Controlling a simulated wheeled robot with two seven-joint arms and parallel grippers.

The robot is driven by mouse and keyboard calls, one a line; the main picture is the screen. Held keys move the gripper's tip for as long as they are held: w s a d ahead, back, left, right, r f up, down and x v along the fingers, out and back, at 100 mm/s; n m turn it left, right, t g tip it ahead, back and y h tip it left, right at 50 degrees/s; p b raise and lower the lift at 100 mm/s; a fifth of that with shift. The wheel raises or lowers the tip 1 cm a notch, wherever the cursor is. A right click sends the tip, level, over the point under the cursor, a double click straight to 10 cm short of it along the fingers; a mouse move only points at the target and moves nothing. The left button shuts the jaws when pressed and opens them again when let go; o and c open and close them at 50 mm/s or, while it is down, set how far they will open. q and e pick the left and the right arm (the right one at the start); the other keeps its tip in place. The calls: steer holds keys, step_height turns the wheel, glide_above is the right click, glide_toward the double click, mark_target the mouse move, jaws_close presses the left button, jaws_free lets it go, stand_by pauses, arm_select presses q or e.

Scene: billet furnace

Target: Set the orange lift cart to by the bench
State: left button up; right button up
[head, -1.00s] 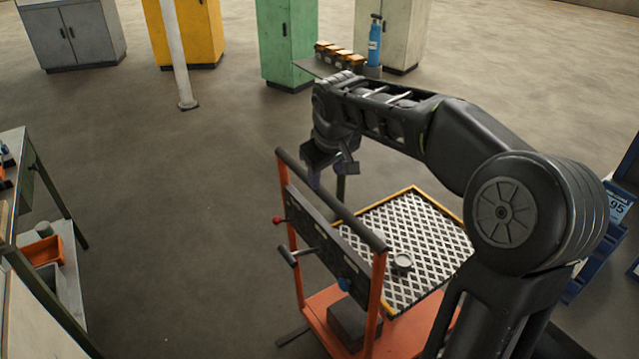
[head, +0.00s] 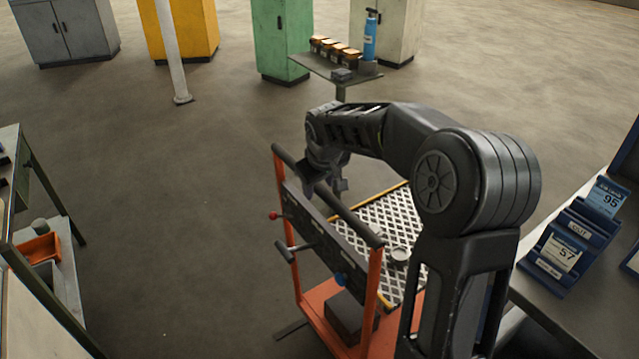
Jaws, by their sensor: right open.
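The orange lift cart (head: 373,297) stands on the floor right of centre, with a dark push bar (head: 352,222) across its two orange posts and a diamond-mesh platform (head: 384,224) behind. A small round metal piece (head: 400,254) lies on the platform. My right gripper (head: 324,190) is open just over the push bar, its fingers pointing down; I cannot tell whether they touch the bar. My right arm hides part of the platform. My left gripper is out of view. A bench (head: 30,165) with a lower shelf shows at the left edge.
An orange bin (head: 38,248) sits on the bench's lower shelf. A table with blue holders (head: 562,250) stands at right. A small stand (head: 335,72) with boxes and a blue bottle (head: 370,38) is behind. A white post (head: 172,60) rises at the back left. The floor between bench and cart is clear.

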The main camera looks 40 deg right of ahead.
jaws_close()
stand_by(0.6)
stand_by(0.9)
